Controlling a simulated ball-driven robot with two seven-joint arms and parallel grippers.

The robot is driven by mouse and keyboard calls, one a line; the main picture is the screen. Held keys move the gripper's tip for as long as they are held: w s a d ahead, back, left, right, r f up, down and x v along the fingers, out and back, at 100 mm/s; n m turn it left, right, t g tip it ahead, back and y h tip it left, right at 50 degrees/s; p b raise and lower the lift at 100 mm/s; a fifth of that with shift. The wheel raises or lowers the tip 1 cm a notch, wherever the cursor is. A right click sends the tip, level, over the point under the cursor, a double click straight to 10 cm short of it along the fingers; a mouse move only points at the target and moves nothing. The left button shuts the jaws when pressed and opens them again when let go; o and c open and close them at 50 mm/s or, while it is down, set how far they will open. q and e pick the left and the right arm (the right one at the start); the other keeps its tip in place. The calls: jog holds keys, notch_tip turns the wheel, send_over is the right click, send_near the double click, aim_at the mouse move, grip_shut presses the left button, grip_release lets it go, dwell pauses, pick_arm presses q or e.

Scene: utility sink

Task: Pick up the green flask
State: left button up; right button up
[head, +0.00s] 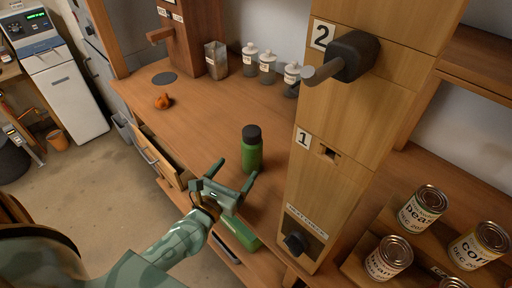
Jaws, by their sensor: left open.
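The green flask (252,151) stands upright on the wooden counter and has a black cap. It is in the middle of the head view, left of the tall wooden post. My left gripper (234,174) is open, with its two green fingers spread toward the flask's lower part. The gripper is in front of the flask, and I see nothing held in it. Whether a finger touches the flask is hard to tell. My right gripper is not in view.
A wooden post (325,195) with knobs and number labels rises close to the flask's right. A green box-like object (240,235) lies below the gripper. An orange item (163,101) and several bottles (267,66) sit farther back. Cans (423,208) stand at right. The counter left of the flask is clear.

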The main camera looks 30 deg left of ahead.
aim_at(246, 157)
pick_arm(q)
jog(key=w, duration=0.6)
jog(key=shift+w+f, duration=0.1)
jog(key=shift+w, duration=0.1)
jog(key=w, duration=0.5)
jog(key=shift+w+d+f, duration=0.2)
jog(key=shift+d+f, duration=0.05)
jog(key=shift+f, duration=0.05)
jog(key=shift+s, duration=0.1)
jog(key=shift+c, duration=0.2)
jog(key=c, duration=1)
jog(key=shift+c, duration=1.1)
jog(key=shift+r, duration=0.15)
